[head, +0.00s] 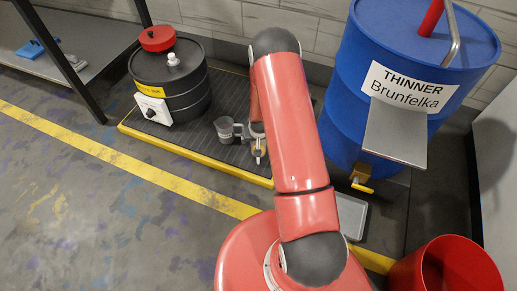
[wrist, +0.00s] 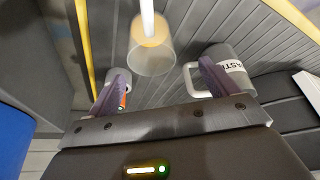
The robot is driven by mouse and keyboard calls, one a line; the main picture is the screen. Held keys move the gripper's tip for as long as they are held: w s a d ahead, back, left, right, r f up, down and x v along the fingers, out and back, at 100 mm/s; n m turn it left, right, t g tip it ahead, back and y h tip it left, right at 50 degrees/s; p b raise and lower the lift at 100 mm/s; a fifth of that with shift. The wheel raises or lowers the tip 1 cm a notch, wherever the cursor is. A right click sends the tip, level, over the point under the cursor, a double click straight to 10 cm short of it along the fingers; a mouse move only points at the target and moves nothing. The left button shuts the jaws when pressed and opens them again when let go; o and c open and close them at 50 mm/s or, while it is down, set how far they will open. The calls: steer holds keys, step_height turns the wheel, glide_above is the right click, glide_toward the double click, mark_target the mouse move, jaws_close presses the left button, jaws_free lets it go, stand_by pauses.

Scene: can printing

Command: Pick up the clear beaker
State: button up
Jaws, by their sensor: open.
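The clear beaker (wrist: 153,62) is a small see-through cup with a white rod and a tan-yellow piece inside. In the wrist view it stands ahead of my gripper (wrist: 163,68), between the lines of its two purple fingers. The fingers are apart with nothing held between them. In the head view the beaker (head: 259,149) shows small beside the end of my arm, partly hidden. There my gripper (head: 250,130) is mostly covered by the arm.
A grey mug (wrist: 236,72) with a partly hidden label stands close to the right finger; it also shows in the head view (head: 226,131). A small grey-and-orange object (wrist: 122,98) is behind the left finger. A black drum (head: 180,85) and a blue thinner drum (head: 350,90) flank the ribbed platform (head: 190,145).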

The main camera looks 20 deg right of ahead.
steer(key=x, duration=0.2)
steer(key=s+x, duration=0.1)
steer(key=x, duration=0.4)
steer(key=shift+s+d+f+b, duration=0.1)
steer(key=shift+d+f+b, duration=0.3)
steer(key=shift+f, duration=0.1)
steer(key=shift+w+f, duration=0.25)
steer(key=shift+f, duration=0.25)
steer(key=c, duration=1.1)
